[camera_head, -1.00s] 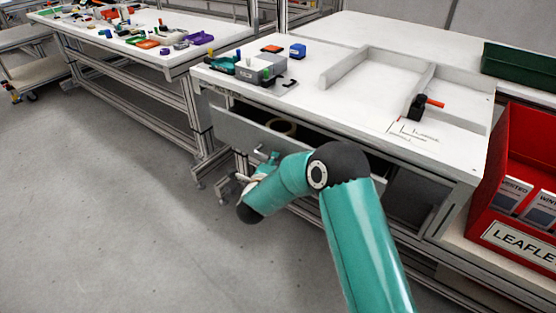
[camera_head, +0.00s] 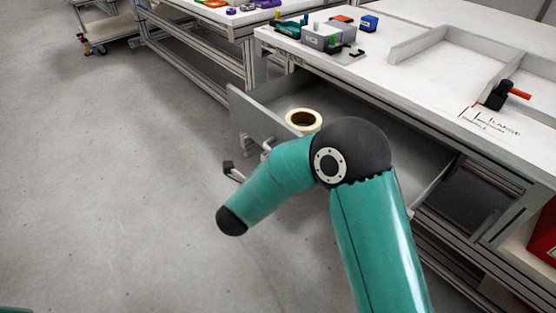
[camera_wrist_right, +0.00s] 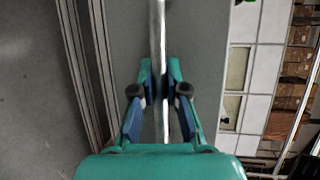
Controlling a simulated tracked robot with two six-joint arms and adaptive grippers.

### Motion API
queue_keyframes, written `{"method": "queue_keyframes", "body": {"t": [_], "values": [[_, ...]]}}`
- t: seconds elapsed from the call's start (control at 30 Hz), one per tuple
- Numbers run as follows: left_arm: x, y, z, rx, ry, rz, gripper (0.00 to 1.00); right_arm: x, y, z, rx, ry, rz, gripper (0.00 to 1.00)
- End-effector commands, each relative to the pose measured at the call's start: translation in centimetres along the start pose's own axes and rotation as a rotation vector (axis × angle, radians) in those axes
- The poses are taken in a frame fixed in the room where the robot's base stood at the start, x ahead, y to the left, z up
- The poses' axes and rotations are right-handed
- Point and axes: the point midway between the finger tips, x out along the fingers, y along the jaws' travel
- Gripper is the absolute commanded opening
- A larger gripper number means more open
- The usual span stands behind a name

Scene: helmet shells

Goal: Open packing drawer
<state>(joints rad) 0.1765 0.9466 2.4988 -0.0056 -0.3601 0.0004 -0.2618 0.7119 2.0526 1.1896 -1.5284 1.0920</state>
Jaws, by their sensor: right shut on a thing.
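The grey packing drawer (camera_head: 239,115) is pulled out from under the white bench, with its inside showing from above. A cream tape roll (camera_head: 303,120) lies in it. My right arm hides much of the drawer's front and my right gripper in the head view. In the right wrist view, my right gripper (camera_wrist_right: 160,90) is shut on the drawer's shiny bar handle (camera_wrist_right: 159,25), which runs between its two fingers. My left gripper is not in view.
The white bench top (camera_head: 430,90) carries a grey box (camera_head: 326,38), a blue block (camera_head: 369,23), a divider frame and a black tool with an orange end (camera_head: 498,94). Another bench stands behind at the left. The grey floor (camera_head: 120,180) left of the drawer is clear.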

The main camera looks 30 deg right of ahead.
Motion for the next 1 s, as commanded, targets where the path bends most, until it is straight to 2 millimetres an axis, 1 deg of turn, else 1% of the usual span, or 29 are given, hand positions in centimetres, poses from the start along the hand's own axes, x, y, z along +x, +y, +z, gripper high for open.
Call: {"method": "queue_keyframes", "body": {"t": [0.03, 0.27, 0.3, 0.43, 0.77, 0.87, 1.0], "values": [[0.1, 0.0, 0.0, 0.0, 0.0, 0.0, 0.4, 0.0, 0.5, -0.4, -0.007, 0.012, 0.01, 0.0], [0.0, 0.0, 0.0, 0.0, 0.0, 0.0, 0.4, 0.1, 0.5, -0.4, -0.008, 0.013, 0.011, 0.0], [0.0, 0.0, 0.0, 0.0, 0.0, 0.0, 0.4, 0.1, 0.5, -0.4, -0.008, 0.013, 0.011, 0.18], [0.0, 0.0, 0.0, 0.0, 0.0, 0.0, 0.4, 0.1, 0.4, -0.4, -0.006, 0.013, 0.009, 0.39], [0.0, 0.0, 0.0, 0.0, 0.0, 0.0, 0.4, 0.0, 0.2, -0.3, -0.002, 0.01, 0.005, 0.39], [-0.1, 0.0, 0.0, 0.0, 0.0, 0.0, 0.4, -0.6, 0.2, -0.2, -0.001, 0.009, 0.005, 0.39], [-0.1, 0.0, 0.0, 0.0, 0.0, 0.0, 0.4, -2.5, 0.1, -0.2, -0.001, 0.006, 0.005, 0.39]]}}
